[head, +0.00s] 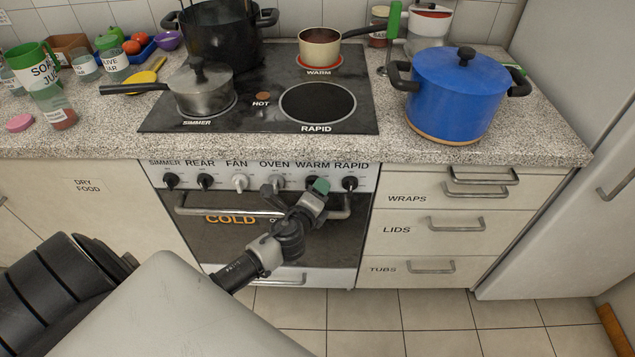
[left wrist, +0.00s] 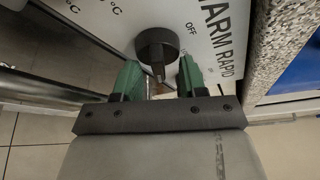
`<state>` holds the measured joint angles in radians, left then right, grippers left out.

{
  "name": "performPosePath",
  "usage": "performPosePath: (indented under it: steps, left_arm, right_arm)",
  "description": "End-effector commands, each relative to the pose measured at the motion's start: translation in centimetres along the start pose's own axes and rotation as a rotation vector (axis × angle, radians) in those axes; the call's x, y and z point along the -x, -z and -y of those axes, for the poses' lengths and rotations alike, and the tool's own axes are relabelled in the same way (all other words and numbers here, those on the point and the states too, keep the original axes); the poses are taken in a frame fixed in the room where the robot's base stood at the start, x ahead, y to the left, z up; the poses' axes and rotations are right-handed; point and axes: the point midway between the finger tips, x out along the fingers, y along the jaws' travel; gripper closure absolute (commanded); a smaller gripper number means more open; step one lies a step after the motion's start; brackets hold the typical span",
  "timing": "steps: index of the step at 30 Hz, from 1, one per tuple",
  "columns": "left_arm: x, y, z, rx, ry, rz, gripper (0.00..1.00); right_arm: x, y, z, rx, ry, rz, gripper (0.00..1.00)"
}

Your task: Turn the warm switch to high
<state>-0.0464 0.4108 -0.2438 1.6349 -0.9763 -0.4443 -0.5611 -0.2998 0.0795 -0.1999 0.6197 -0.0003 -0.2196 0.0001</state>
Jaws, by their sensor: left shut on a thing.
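The warm switch is a dark round knob (left wrist: 157,47) on the stove's front panel, beside the printed word WARM in the left wrist view. A brownish pointer part of it sticks down between my green fingertips. In the head view my left gripper (head: 319,187) is at the panel under the WARM label and hides this knob. In the left wrist view my left gripper (left wrist: 160,80) has one finger on each side of the knob's lower part and is shut on it. The printed settings are only partly readable. My right gripper is not in view.
The RAPID knob (head: 350,184) is close on the right, the oven knob (head: 278,182) on the left. The oven handle (head: 190,211) runs just below. A cream pot (head: 320,50) stands on the red-ringed WARM burner. A blue pot (head: 456,95) stands on the right counter.

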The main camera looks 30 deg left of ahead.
Motion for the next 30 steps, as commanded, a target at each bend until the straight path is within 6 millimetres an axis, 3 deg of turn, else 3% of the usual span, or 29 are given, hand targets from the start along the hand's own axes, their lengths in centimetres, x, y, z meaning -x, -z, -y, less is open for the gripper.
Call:
performPosePath:
  steps: [6, 23, 24, 28, 30]
  left_arm:
    - [0.06, -0.01, -0.02, -0.068, -0.031, -0.001, 0.82]
    - [0.01, 0.05, -0.26, -0.094, -0.041, 0.0, 0.82]
    - [0.01, 0.05, -0.26, -0.094, -0.041, 0.0, 0.54]
    - [0.01, 0.03, -0.22, -0.094, -0.04, 0.0, 0.34]
    - [0.0, 0.03, -0.2, -0.093, -0.04, 0.0, 0.33]
  right_arm:
    - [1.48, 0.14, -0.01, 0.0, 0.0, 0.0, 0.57]
    - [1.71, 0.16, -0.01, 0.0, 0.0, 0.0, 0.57]
    - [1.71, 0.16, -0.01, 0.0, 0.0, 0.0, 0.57]
    - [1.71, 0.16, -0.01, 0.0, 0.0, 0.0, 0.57]
    - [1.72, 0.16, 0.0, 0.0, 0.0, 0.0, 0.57]
